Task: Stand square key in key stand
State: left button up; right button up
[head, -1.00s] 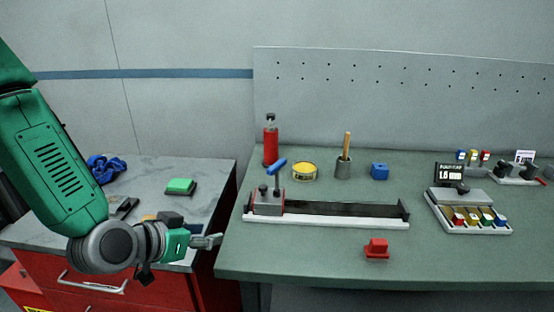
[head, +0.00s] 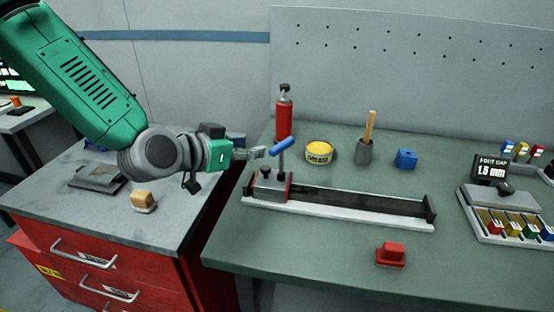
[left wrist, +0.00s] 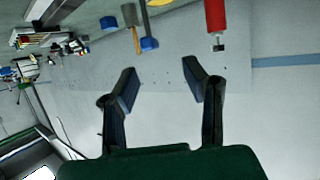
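A T-shaped key with a blue handle (head: 282,145) stands upright in the clamp block at the left end of the long magazine (head: 345,209). I take it for the square key; its lower end is hidden. A small blue block with a hole in its top (head: 406,159) stands on the green bench and looks like the key stand. My left gripper (head: 258,153) is left of the blue handle and apart from it. In the left wrist view its two fingers (left wrist: 160,80) are spread and empty, with the blue handle (left wrist: 149,44) beyond them. My right gripper is not in view.
A red bottle (head: 285,115), a yellow grease tin (head: 319,152) and a grey cup with a wooden handle (head: 364,151) stand behind the magazine. A red block (head: 390,254) lies in front. A tray with a display (head: 490,167) is at right.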

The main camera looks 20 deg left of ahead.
aim_at(280, 146)
pick_arm(q)
jog(key=w+d, duration=0.1)
jog(key=w+d+f+b, duration=0.1)
jog(key=w, duration=0.1)
jog(key=w+d, duration=0.1)
jog(key=shift+w+d+f, duration=0.3)
jog(key=shift+f, duration=0.05)
jog(key=w+b, duration=0.1)
jog(key=w+f+b, duration=0.1)
jog(key=w, duration=0.1)
jog(key=w+f+b, duration=0.1)
jog(key=shift+w+a+f, duration=0.2)
jog(key=shift+a+f, duration=0.05)
jog(key=shift+w+a, duration=0.15)
jog(key=shift+d+r, duration=0.2)
jog(key=shift+d, duration=0.3)
jog(key=c, duration=0.6)
jog(key=shift+d+r, duration=0.1)
jog(key=shift+d, duration=0.2)
grip_shut()
jog(key=shift+d, duration=0.15)
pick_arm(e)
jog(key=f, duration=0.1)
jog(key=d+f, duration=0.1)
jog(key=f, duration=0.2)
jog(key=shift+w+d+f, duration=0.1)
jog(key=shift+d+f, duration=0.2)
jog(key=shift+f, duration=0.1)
